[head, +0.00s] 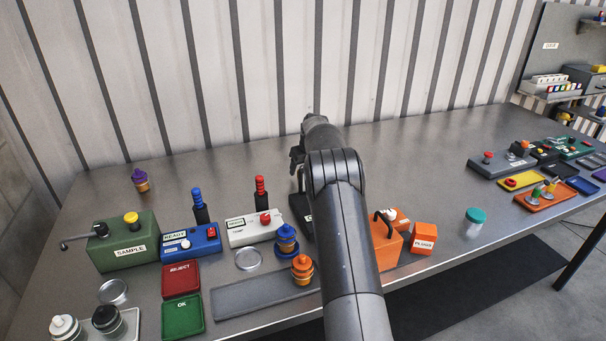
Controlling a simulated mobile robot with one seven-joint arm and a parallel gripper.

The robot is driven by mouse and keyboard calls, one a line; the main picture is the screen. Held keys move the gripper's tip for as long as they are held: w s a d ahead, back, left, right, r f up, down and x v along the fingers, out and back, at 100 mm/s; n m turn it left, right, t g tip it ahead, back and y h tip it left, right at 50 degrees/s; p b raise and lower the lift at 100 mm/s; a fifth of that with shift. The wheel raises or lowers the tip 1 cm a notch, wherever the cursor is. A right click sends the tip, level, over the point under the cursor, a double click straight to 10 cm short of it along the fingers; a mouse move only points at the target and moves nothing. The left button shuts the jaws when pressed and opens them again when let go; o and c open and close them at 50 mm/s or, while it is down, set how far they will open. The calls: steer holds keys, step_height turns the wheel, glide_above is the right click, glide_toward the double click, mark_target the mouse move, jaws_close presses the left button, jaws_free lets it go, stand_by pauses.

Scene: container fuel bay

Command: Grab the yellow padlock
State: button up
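I cannot make out a yellow padlock in the head view. My arm reaches forward over the middle of the metal bench (420,150). My gripper (296,160) shows only in part at the arm's far end, left of the wrist, above a dark item (300,208) that the arm partly covers. Its fingers are too small and dark to tell whether they are open or shut. An orange block with a dark curved handle (386,250) stands right of my forearm, partly hidden by it.
Left are a green SAMPLE box (126,246) with a yellow knob, a blue box (190,243), a red tray (181,279) and a green tray (183,315). A teal-lidded jar (474,221) stands right.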

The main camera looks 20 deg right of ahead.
steer(key=c, duration=1.1)
steer(key=shift+r, duration=0.2)
steer(key=shift+r, duration=0.25)
step_height(320, 180, up, 4)
steer(key=shift+f, duration=0.1)
steer(key=s+d+r, duration=0.4)
steer(key=s+d, duration=0.1)
steer(key=s+d+r, duration=0.2)
steer(key=s+d, duration=0.1)
steer(key=shift+d+r, duration=0.2)
steer(key=shift+d, duration=0.05)
